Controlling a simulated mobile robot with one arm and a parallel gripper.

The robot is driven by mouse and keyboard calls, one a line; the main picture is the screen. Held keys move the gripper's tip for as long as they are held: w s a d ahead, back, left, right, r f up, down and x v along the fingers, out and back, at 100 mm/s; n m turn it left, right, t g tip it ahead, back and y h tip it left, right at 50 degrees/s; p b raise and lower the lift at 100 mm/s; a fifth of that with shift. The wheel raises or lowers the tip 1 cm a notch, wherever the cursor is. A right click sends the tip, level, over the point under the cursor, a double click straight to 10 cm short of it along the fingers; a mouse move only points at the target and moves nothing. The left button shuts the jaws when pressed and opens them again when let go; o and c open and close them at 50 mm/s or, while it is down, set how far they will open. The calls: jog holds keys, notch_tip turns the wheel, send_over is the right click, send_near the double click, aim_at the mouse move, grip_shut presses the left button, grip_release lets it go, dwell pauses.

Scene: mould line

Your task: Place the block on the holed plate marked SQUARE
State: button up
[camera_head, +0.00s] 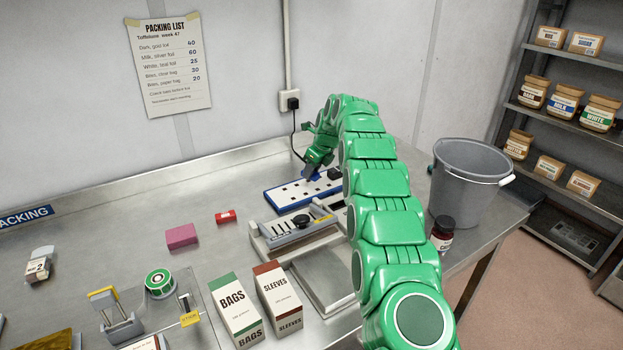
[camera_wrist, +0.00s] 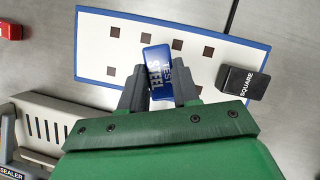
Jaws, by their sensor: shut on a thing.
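The holed plate (camera_head: 280,200) is white with a blue border and several dark square holes. It lies on the steel bench and fills the upper part of the wrist view (camera_wrist: 103,72). A black piece lettered SQUARE (camera_wrist: 243,82) sits at its right end.
The grey sealer (camera_head: 290,230) stands close in front of the plate. A small red item (camera_head: 225,216) and a pink block (camera_head: 181,236) lie to the left. A grey bucket (camera_head: 465,185) and a dark jar (camera_head: 442,234) stand to the right. A wall cable runs down behind the plate.

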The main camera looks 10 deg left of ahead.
aim_at(314, 173)
jog(key=shift+w+a+f, duration=0.15)
jog(key=shift+w+f, duration=0.15)
jog(key=shift+f, duration=1.6)
jog(key=o, duration=1)
jog(key=shift+f, duration=0.1)
jog(key=v, duration=1.2)
jog(key=shift+s, duration=0.1)
